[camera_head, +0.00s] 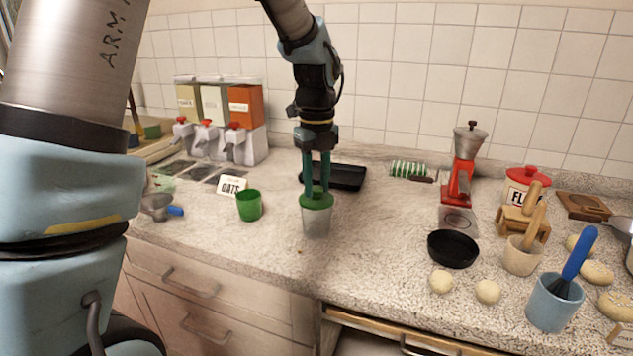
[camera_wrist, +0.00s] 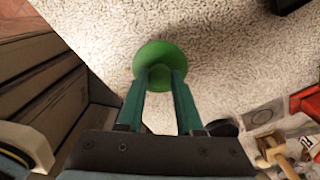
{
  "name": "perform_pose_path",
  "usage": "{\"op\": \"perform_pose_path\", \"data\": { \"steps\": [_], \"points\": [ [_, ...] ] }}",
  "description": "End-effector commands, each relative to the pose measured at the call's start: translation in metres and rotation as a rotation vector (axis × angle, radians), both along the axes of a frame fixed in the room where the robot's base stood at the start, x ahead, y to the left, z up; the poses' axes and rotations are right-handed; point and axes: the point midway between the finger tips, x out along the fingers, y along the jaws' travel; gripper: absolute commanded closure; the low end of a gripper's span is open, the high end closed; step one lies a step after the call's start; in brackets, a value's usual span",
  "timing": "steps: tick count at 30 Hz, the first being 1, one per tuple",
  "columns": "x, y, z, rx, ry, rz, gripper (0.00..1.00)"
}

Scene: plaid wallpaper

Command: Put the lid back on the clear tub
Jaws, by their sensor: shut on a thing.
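The green lid (camera_head: 316,203) is at the top of the clear tub (camera_head: 316,221), which stands on the counter near its front edge. My gripper (camera_head: 317,188) points down from above and is shut on the lid at its middle. In the wrist view the lid (camera_wrist: 160,61) shows as a green disc between my fingertips (camera_wrist: 160,72), and it hides the tub below. The lid looks roughly level. I cannot tell whether it rests fully on the rim or is just above it.
A green cup (camera_head: 249,206) stands left of the tub, with an OATS card (camera_head: 231,186) behind it. A black tray (camera_head: 345,178) lies behind the tub. A black bowl (camera_head: 453,249) and a red grinder (camera_head: 459,178) stand to the right. The counter directly right of the tub is clear.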

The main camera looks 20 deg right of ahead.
Motion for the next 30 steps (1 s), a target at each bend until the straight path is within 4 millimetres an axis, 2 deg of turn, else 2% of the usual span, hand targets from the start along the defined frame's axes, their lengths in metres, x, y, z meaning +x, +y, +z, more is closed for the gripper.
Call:
{"op": "perform_pose_path", "data": {
  "steps": [1,2,11,17,24,30],
  "points": [
    [0.0000,0.0000,0.0001,0.000,0.000,0.000,1.00],
    [0.0000,0.0000,0.0001,0.000,0.000,0.000,0.64],
    [0.0000,0.0000,0.0001,0.000,0.000,0.000,0.30],
    [0.0000,0.0000,0.0001,0.000,0.000,0.000,0.28],
    [0.0000,0.0000,0.0001,0.000,0.000,0.000,0.01],
    [0.0000,0.0000,0.0001,0.000,0.000,0.000,0.00]
  ]
}}
